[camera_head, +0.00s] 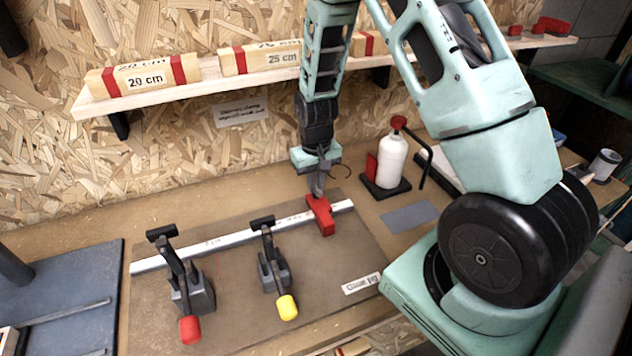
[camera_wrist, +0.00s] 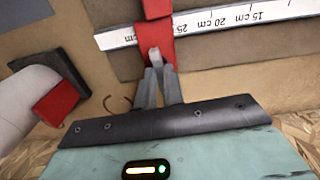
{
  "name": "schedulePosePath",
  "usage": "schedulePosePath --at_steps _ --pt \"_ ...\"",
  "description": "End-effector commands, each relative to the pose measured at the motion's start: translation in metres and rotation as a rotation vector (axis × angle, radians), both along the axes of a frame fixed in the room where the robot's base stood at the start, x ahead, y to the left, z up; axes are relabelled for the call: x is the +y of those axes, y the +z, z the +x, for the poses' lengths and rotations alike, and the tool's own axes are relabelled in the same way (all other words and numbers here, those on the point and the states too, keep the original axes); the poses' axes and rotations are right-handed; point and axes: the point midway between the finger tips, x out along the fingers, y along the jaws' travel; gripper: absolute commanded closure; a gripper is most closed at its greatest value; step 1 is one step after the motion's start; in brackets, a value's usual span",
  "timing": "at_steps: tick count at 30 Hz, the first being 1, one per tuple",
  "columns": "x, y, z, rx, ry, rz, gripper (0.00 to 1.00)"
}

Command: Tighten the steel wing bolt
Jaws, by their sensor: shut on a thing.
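A red stop block (camera_head: 322,217) sits across the white ruler rail (camera_head: 240,233) near its right end. My gripper (camera_head: 318,190) points down at the block's back end, behind the rail. In the wrist view the red block (camera_wrist: 158,8) crosses the rail (camera_wrist: 225,20), and my gripper (camera_wrist: 158,72) meets a small grey steel wing bolt (camera_wrist: 155,55) on its near end. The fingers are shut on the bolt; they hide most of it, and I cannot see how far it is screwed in.
Two toggle clamps, one with a red tip (camera_head: 190,330) and one with a yellow tip (camera_head: 287,307), stand on the board in front of the rail. A white bottle (camera_head: 391,160) stands right of my gripper. A shelf (camera_head: 200,92) with wooden blocks runs above, behind my arm.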

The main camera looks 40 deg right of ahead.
Motion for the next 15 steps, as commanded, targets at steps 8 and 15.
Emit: schedulePosePath --at_steps 8,15 --pt "-0.0006 0.0029 0.0028 -0.008 -0.009 -0.001 1.0" --pt "-0.0006 0.0028 0.0028 -0.008 -0.008 -0.001 0.71"
